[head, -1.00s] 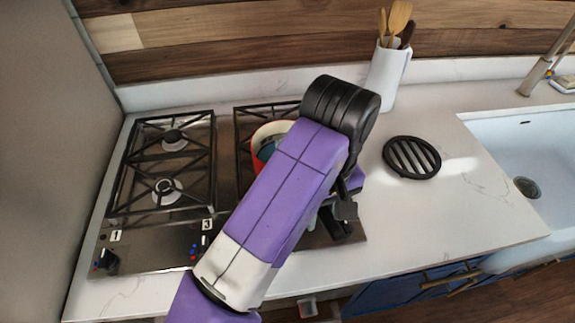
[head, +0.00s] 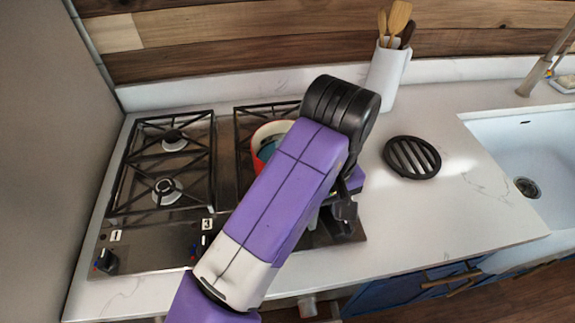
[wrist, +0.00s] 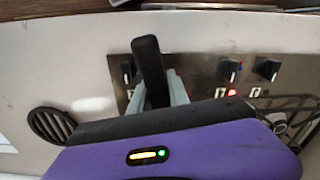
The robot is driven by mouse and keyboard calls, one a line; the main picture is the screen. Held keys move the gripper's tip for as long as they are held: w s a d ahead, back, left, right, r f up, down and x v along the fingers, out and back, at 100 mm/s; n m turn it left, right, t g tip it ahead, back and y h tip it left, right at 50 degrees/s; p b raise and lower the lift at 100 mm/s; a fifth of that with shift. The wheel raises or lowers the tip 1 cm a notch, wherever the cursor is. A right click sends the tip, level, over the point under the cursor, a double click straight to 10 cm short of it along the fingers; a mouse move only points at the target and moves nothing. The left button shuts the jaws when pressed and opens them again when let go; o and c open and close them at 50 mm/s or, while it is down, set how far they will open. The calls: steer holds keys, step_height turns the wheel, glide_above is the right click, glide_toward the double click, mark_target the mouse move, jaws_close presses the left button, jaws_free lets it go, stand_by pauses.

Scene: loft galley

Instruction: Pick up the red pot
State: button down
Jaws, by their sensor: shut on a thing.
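The red pot (head: 257,151) has a pale rim and a teal inside. In the head view it shows at the right side of the stove, largely hidden behind my arm. In the wrist view, its black handle (wrist: 148,62) stands between the two pale fingers of my gripper (wrist: 159,93), which is shut on it. The pot's body is hidden there by my purple wrist housing. In the head view my gripper (head: 343,208) is mostly covered by the arm, at the stove's front right. I cannot tell whether the pot touches the grate.
The stove (head: 150,248) has black grates (head: 160,165) and front knobs (head: 106,261). A round black trivet (head: 411,157) lies on the counter to the right. A white utensil crock (head: 385,75) stands behind, and a sink (head: 525,150) is at far right. Counter around the trivet is clear.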

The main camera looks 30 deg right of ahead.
steer(key=shift+w+r, duration=0.1)
steer(key=shift+r, duration=0.15)
stand_by(0.7)
